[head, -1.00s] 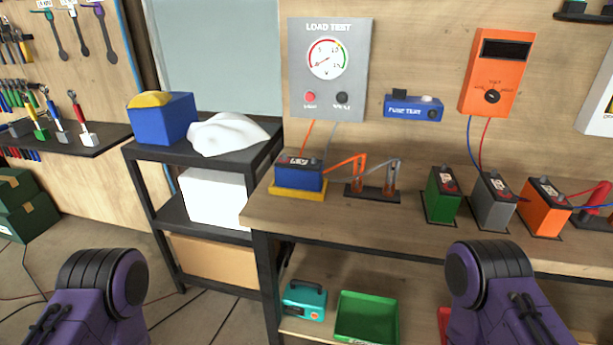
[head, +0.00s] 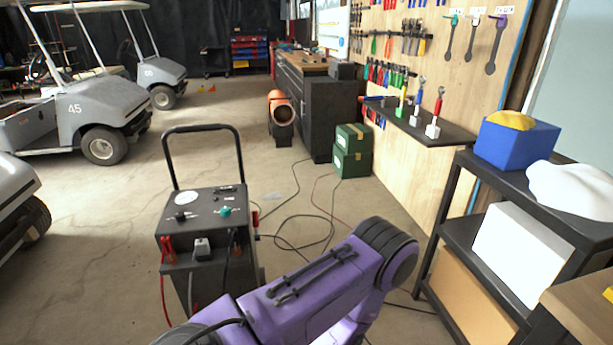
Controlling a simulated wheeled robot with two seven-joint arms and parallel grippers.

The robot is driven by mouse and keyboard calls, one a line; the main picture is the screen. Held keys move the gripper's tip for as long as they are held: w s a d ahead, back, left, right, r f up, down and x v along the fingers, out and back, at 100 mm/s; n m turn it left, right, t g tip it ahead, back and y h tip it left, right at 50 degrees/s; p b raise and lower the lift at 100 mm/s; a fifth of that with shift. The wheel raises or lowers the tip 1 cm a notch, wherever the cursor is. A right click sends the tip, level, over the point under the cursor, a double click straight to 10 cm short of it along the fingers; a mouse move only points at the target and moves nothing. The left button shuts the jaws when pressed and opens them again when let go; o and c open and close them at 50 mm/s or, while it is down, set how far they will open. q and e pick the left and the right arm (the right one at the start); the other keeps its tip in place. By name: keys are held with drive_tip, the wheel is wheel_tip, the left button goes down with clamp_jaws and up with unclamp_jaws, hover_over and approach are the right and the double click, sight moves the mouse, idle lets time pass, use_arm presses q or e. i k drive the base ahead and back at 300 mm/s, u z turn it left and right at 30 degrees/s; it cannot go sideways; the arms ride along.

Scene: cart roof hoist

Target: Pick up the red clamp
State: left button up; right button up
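A red clamp (head: 168,249) hangs on the left side of the front of a dark wheeled charger (head: 205,205) with a tall handle. A red cable runs down from the clamp. A dark clamp (head: 235,243) hangs on the charger's right side. A small grey part sits between them. A purple link of my arm crosses the bottom middle, just right of the charger and partly in front of it. Neither of my grippers shows in the head view.
Cables (head: 300,240) lie on the floor to the right of the charger. A black shelf (head: 452,210) with a blue bin (head: 515,145) stands at the right. Green boxes (head: 351,150) stand behind. Grey carts (head: 75,115) are at the left.

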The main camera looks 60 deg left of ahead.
sight(170, 252)
drive_tip(key=u, duration=4.05)
drive_tip(key=i, duration=2.85)
drive_tip(key=z, duration=3.05)
